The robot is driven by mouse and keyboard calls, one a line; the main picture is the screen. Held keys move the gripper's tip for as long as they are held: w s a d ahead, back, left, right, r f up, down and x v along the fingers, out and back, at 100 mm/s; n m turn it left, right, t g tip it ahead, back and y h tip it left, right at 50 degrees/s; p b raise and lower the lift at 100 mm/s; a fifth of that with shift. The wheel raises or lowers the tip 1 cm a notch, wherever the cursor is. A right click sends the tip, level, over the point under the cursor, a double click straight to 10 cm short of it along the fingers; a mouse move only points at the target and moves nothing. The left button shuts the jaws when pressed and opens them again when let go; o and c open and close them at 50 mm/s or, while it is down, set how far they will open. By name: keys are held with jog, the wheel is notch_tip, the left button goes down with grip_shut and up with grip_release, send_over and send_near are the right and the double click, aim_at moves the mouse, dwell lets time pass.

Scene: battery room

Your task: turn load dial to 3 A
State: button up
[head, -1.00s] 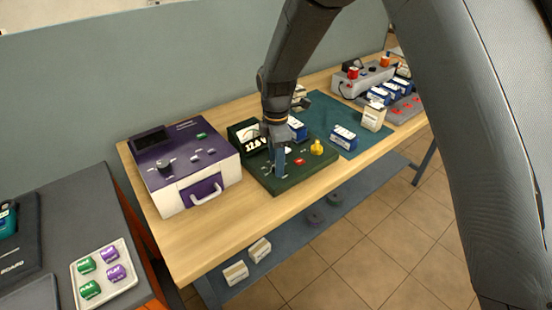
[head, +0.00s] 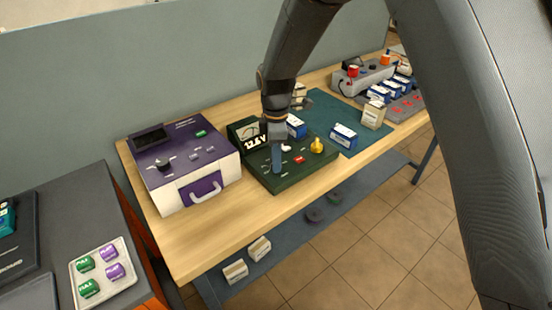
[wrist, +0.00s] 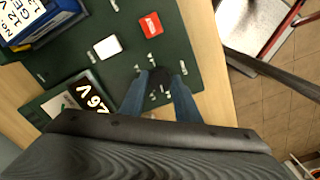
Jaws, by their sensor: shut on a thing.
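The dark green tester board (head: 305,178) lies on the wooden bench, with a display (head: 254,142) standing at its back left. My gripper (head: 277,168) points down onto the board's front left part. In the wrist view its blue fingers (wrist: 161,84) close around the dark load dial (wrist: 158,98), which shows only partly between them. Small pale marks lie on the board around the dial; I cannot read them or the pointer's direction. A red button (wrist: 150,25) and a white plate (wrist: 107,47) are on the board near the fingers.
A purple and white machine (head: 185,165) stands left of the board. A yellow knob (head: 317,146) is on the board's right. Blue batteries (head: 344,136) stand on the teal mat (head: 325,112) and close behind the board. The bench front edge is near.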

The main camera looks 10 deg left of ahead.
jog(key=m, duration=0.6)
jog(key=shift+b, duration=0.35)
jog(key=m, duration=0.6)
jog(key=shift+m, duration=0.3)
jog(key=m, duration=1.2)
jog(key=shift+p, duration=0.3)
jog(key=shift+r, duration=0.1)
jog(key=o, duration=1)
jog(key=shift+o, duration=0.2)
jog(key=shift+r+b, duration=1.25)
jog(key=shift+r, duration=2.6)
